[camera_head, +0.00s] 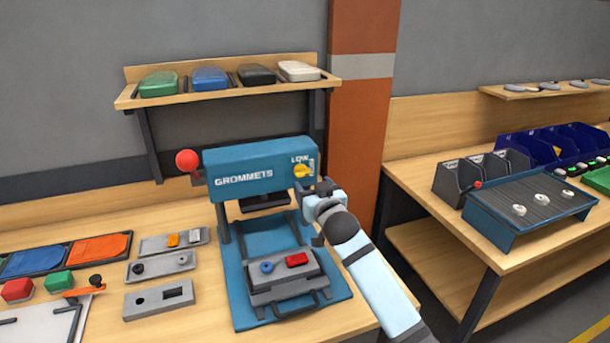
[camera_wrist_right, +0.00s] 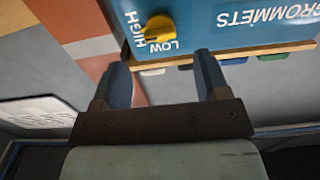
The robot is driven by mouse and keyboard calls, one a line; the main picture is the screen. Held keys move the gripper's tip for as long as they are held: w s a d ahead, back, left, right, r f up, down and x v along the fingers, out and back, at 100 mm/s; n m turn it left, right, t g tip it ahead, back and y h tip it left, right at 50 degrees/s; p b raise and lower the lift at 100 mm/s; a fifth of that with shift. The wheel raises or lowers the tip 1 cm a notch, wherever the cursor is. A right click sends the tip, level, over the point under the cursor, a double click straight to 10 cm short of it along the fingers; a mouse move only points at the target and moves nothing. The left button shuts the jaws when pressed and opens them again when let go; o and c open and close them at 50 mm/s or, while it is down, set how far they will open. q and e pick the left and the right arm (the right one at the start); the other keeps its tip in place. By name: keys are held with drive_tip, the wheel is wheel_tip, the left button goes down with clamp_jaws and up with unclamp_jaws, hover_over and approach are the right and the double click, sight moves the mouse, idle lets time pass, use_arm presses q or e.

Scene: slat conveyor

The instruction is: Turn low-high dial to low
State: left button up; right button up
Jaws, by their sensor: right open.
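The yellow low-high dial (camera_head: 301,171) sits at the right end of the blue machine head marked GROMMETS (camera_head: 240,170). LOW is printed above the dial and HIGH runs up its right side. The dial (camera_wrist_right: 160,28) also shows in the right wrist view, where the picture is upside down; its narrow end appears to point toward HIGH. My right gripper (camera_head: 318,187) is just below and right of the dial in the head view. In the wrist view its two fingers (camera_wrist_right: 160,68) are apart and empty, with the dial beyond their tips. My left gripper is not in view.
A red ball-ended lever (camera_head: 187,160) is at the machine's left. Below the head, a grey fixture (camera_head: 285,283) holds a blue ring and a red block. A shelf (camera_head: 225,90) with several coloured cases hangs above. An orange pillar (camera_head: 356,120) stands behind.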

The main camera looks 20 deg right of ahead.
sight(304, 175)
drive_tip(key=w, duration=0.6)
drive_tip(key=shift+a, duration=0.1)
drive_tip(key=shift+c, duration=0.5)
drive_tip(key=c, duration=0.8)
drive_tip(key=shift+p, duration=0.3)
